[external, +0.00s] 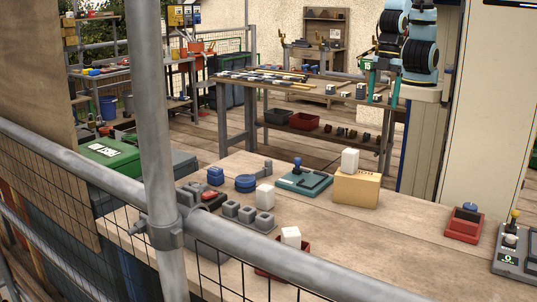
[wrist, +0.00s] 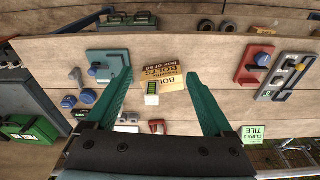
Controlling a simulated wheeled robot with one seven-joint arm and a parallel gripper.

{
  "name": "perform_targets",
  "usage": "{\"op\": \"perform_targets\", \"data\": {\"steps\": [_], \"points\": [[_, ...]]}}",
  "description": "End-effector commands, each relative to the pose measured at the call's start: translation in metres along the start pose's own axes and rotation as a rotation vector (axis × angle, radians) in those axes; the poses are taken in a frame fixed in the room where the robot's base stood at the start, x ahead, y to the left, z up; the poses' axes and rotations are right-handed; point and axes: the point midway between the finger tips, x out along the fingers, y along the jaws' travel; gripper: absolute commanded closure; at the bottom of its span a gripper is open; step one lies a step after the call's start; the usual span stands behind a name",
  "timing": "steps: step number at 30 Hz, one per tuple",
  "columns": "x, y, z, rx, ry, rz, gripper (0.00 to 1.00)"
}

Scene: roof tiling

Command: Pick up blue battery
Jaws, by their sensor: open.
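A small blue block (external: 215,176), likely the blue battery, sits at the left back of the near bench. In the wrist view it appears to be the blue shape (wrist: 68,101) at the left. Beside it is a rounder blue piece (external: 246,183) with a grey part, also in the wrist view (wrist: 88,96). My gripper (external: 382,97) hangs high at the upper right of the external view. In the wrist view my gripper (wrist: 164,80) is open and empty, with teal fingers apart above a cardboard box. The blue block lies left of the fingers, well away from them.
The cardboard box (external: 357,190) carries a white block (external: 349,160). A teal tray (external: 304,181) stands left of it, a red tray (external: 465,225) right. Grey holders (external: 248,217) and white blocks (external: 265,196) stand near the blue pieces. A scaffold pole (external: 155,120) crosses the front.

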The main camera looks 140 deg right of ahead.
Motion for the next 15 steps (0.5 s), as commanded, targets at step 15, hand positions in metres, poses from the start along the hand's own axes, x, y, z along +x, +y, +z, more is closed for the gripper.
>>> {"op": "perform_targets", "data": {"steps": [15], "points": [[0.057, 0.070, -0.086, 0.037, 0.202, 0.090, 0.07]]}}
